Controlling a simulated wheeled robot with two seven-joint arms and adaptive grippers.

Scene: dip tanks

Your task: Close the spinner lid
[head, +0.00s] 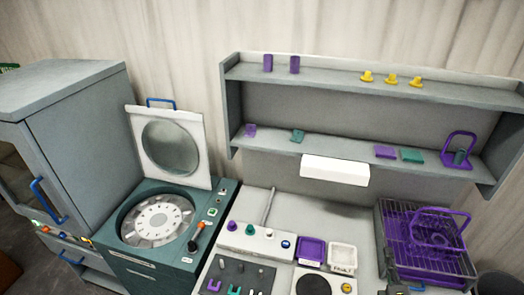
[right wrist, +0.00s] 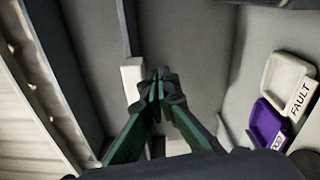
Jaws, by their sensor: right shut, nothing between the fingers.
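The spinner (head: 160,225) is a teal cabinet with a round opening at the left of the head view. A pale slotted disc (head: 157,219) shows inside it. Its lid (head: 135,125) stands raised behind the opening, a white square panel with a round window (head: 170,147) and a blue handle (head: 161,102) on its top edge. My right gripper (right wrist: 159,82) is shut and empty in the right wrist view, by the shelf and well away from the lid. In the head view only a dark shape at the bottom edge may be part of it. My left gripper is not seen.
A grey shelf (head: 290,82) with small coloured pieces hangs at the back right. A white box (head: 335,171) sits below it. Purple (head: 311,251) and white trays (head: 343,257) and a wire basket (head: 425,240) stand on the bench. A grey cabinet (head: 85,140) flanks the spinner.

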